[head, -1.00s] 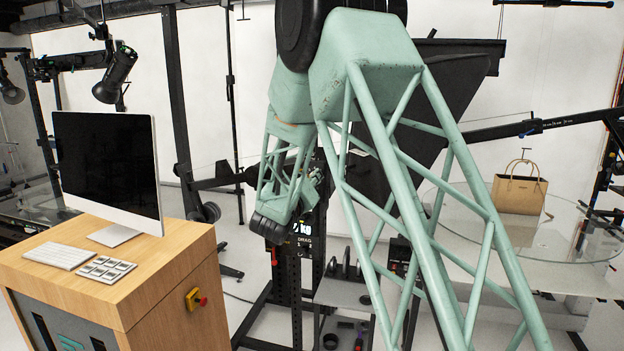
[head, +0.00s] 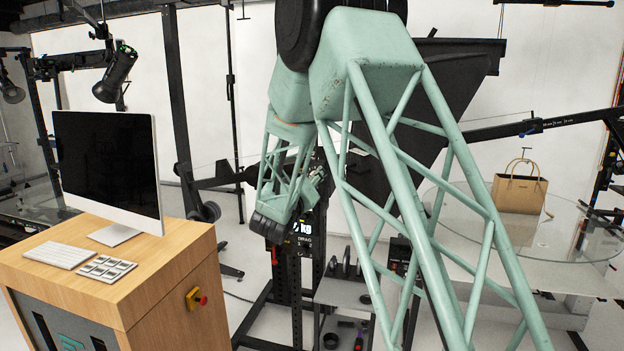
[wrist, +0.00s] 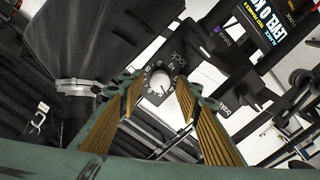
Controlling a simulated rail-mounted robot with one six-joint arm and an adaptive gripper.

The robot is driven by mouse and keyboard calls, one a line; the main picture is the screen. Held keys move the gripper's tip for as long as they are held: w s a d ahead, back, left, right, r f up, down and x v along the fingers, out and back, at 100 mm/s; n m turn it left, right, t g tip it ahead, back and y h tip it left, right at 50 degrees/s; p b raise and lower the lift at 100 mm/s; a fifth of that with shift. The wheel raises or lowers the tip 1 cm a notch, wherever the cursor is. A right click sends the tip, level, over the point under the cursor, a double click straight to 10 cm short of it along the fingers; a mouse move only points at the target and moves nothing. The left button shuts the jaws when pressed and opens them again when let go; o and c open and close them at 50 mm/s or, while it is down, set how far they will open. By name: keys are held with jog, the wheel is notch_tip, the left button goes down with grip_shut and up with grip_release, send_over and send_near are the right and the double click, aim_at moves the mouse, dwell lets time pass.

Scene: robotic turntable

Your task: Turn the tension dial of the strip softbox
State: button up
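A round black dial (wrist: 160,84) with white numbers around a pale centre shows in the wrist view, with "kg" and "lock" printed beside it. My gripper (wrist: 158,98) is open, its two ribbed, gold-padded fingers on either side of the dial in the picture. I cannot tell whether they touch it. The black softbox (wrist: 110,35) fills the upper left of the wrist view, with a silver collar. In the head view a large black body, apparently the softbox (head: 450,75), stands behind my arm; the dial is not visible there.
A lit display (head: 306,228) marked "kg" and "DRAG" stands close to my wrist; a sign (wrist: 268,25) shows at the wrist view's upper right. A wooden desk (head: 170,265) with a monitor (head: 108,165) is left. A tan handbag (head: 519,192) sits on a glass turntable (head: 580,240) at right.

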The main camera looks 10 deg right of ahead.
jog(key=shift+s+a, duration=0.1)
jog(key=v, duration=1.1)
jog(key=shift+s+a, duration=0.2)
jog(key=shift+s, duration=0.1)
jog(key=shift+r, duration=0.1)
dwell(0.3)
jog(key=s+a+f+g+y+b, duration=0.1)
jog(key=s+g+y+b, duration=0.3)
jog(key=s, duration=1)
jog(key=s+a+f+g+y+b, duration=0.2)
jog(key=s+y+b, duration=0.35)
jog(key=s, duration=0.75)
jog(key=s+d+f+g+b, duration=0.1)
jog(key=s+d+f+g, duration=0.1)
jog(key=s, duration=0.9)
jog(key=s+d+f+g+h+b, duration=0.1)
jog(key=s+d+f+g, duration=0.1)
jog(key=s, duration=0.9)
jog(key=s+d+f+m+g+b, duration=0.1)
jog(key=s+d+f, duration=0.3)
jog(key=s, duration=0.8)
jog(key=shift+d+f+g+b, duration=0.4)
jog(key=shift+f+g, duration=0.1)
jog(key=shift+f, duration=0.4)
jog(key=shift+a, duration=0.1)
